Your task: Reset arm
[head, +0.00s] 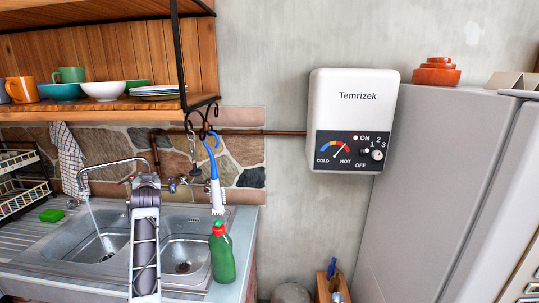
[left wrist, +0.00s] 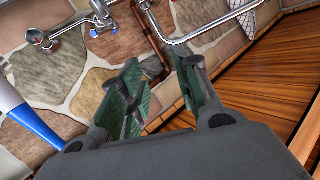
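My left gripper (left wrist: 160,80) shows in the left wrist view with its two green-padded fingers apart and nothing between them. Beyond it are the stone backsplash (left wrist: 185,15), the tap (left wrist: 225,18) and the wooden shelf (left wrist: 262,85). In the head view my left arm rises from the bottom, in front of the sink (head: 100,240). Its fingers cannot be made out there. My right arm and gripper are in neither view.
Water runs from the tap (head: 85,180). A green bottle (head: 222,255) and a hanging blue-and-white brush (head: 214,180) are right of my arm. The shelf (head: 110,105) with dishes overhangs the sink. A water heater (head: 350,95) and a grey fridge (head: 430,180) stand right.

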